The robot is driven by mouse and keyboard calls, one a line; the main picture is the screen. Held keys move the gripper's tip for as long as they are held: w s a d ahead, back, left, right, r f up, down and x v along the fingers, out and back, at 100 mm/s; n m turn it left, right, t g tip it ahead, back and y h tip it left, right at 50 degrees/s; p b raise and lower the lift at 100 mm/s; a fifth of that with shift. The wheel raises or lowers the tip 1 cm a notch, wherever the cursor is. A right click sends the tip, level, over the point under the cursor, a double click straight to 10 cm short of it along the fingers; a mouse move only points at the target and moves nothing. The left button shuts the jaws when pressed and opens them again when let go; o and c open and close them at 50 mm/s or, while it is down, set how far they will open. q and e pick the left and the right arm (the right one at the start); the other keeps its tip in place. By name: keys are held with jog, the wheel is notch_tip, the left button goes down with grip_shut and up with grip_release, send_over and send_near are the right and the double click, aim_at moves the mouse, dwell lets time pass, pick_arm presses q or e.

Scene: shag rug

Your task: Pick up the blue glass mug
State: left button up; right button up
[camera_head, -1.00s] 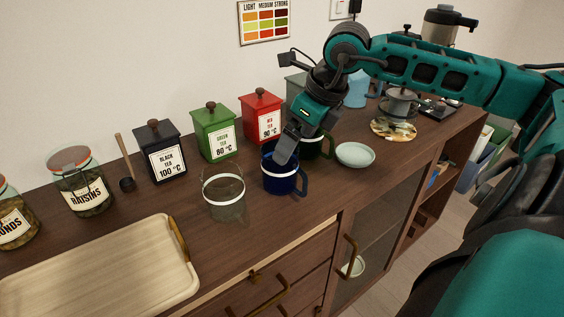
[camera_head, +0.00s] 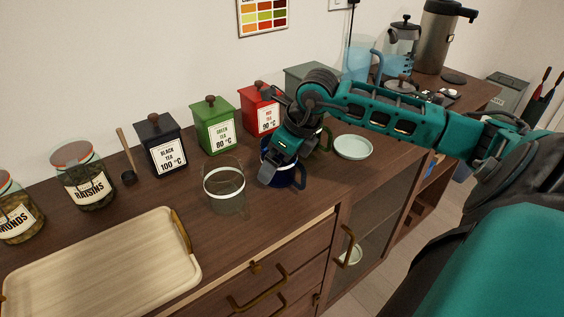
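The blue glass mug (camera_head: 284,181) with a pale band stands upright on the wooden cabinet top, its handle towards the right. My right gripper (camera_head: 270,176) comes down over the mug from above and hides its rim and much of its body. One finger shows at the mug's left front side. The other finger is hidden, so I cannot tell whether the gripper is closed on the mug. My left gripper is not in view.
A clear glass mug (camera_head: 225,192) with a white band stands just left. A dark green mug (camera_head: 326,139) is close behind on the right, near a pale saucer (camera_head: 353,147). Red (camera_head: 262,108) and green (camera_head: 214,126) tea tins stand behind. A wooden tray (camera_head: 105,265) lies front left.

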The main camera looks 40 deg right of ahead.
jog(key=shift+c, duration=0.5)
jog(key=c, duration=1)
jog(key=shift+r, duration=0.15)
notch_tip(320, 180, up, 20)
jog(key=p, duration=0.2)
jog(key=shift+p, duration=0.35)
